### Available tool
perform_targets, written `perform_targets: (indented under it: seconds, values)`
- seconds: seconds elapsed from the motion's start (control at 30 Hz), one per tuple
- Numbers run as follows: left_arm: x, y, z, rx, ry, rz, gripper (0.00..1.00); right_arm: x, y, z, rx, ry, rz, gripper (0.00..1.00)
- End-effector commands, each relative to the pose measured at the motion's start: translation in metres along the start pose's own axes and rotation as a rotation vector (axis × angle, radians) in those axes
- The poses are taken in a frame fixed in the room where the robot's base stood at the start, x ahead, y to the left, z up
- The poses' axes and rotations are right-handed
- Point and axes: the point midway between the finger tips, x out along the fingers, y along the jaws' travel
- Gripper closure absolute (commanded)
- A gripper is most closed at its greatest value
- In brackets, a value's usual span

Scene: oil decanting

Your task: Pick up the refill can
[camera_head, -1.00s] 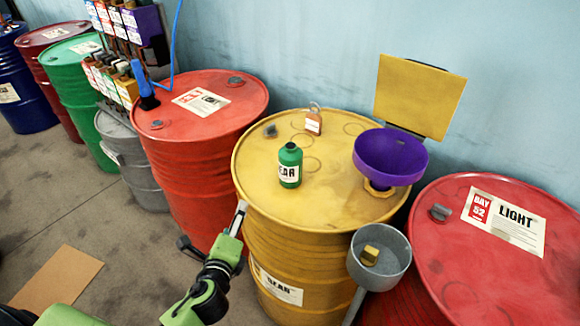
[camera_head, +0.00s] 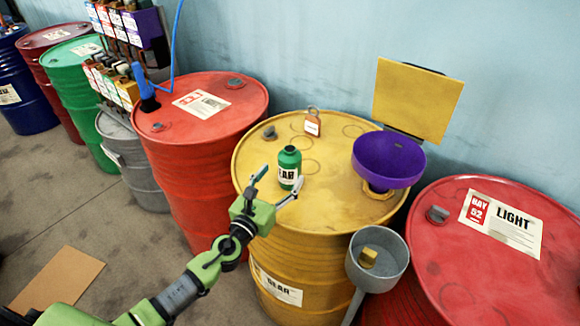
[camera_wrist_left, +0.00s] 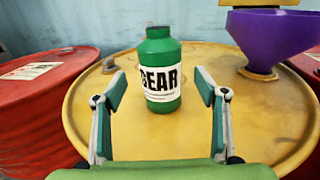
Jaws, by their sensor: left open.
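The refill can is a small green bottle (camera_head: 289,167) with a white "GEAR" label. It stands upright on top of the yellow drum (camera_head: 262,212). In the left wrist view the can (camera_wrist_left: 160,66) stands ahead, centred between the fingers and beyond their tips. My left gripper (camera_head: 279,182) is open and empty at the front edge of the drum top, pointing at the can. In the left wrist view the left gripper (camera_wrist_left: 160,86) shows both fingers spread wide, apart from the can. My right gripper is not in view.
A purple funnel (camera_head: 388,158) stands on the drum to the right of the can.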

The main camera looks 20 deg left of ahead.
Motion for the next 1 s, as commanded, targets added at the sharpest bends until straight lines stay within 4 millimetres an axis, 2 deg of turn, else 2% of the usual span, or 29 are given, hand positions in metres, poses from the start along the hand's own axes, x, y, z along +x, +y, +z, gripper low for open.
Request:
perform_targets:
  seconds: [0.17, 0.43, 0.73, 0.77, 0.93, 1.0]
  values:
    - [0.013, -0.001, -0.001, -0.003, 0.0, 0.0, 0.34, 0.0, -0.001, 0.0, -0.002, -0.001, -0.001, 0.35]
    - [0.051, -0.001, -0.004, -0.002, -0.001, 0.001, 0.34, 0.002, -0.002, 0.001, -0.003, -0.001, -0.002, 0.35]
    - [0.057, -0.001, -0.004, -0.003, 0.001, 0.0, 0.34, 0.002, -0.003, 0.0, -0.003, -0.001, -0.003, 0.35]
    - [0.057, -0.001, -0.004, -0.003, 0.001, 0.0, 0.37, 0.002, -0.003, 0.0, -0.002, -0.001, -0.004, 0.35]
    - [0.057, -0.001, -0.004, -0.003, 0.0, 0.0, 0.81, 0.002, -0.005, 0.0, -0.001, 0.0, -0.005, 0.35]
    - [0.057, -0.001, -0.004, -0.003, 0.001, 0.0, 0.85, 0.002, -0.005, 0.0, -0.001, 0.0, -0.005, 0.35]
